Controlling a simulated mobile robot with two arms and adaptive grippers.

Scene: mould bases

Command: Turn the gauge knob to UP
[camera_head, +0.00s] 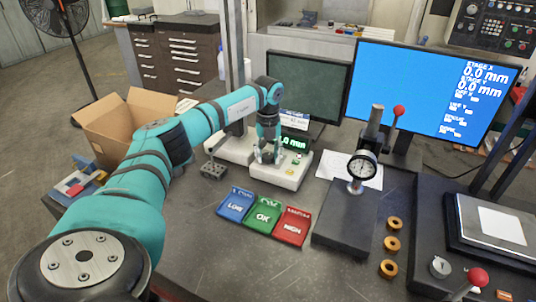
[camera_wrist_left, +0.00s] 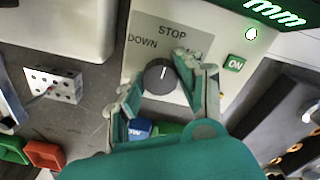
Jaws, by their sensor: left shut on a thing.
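The gauge unit is a white box (camera_head: 290,174) with a green digital readout (camera_head: 293,143), on the dark table. In the left wrist view its grey panel (camera_wrist_left: 165,32) carries a dark round knob (camera_wrist_left: 158,78). The knob's white line points up at the STOP label, with DOWN to the left. The label to the right is mostly covered by a finger. My left gripper (camera_head: 267,157) reaches down over the box and is shut on the knob, one finger on either side; the fingers also show in the left wrist view (camera_wrist_left: 166,86). My right gripper is out of sight.
Blue, green and red trays (camera_head: 263,217) lie in front of the gauge box. A dial gauge stand (camera_head: 345,225) and brass rings (camera_head: 392,244) are to the right. A cardboard box (camera_head: 125,118) stands at the left, monitors (camera_head: 430,90) behind. The front table is clear.

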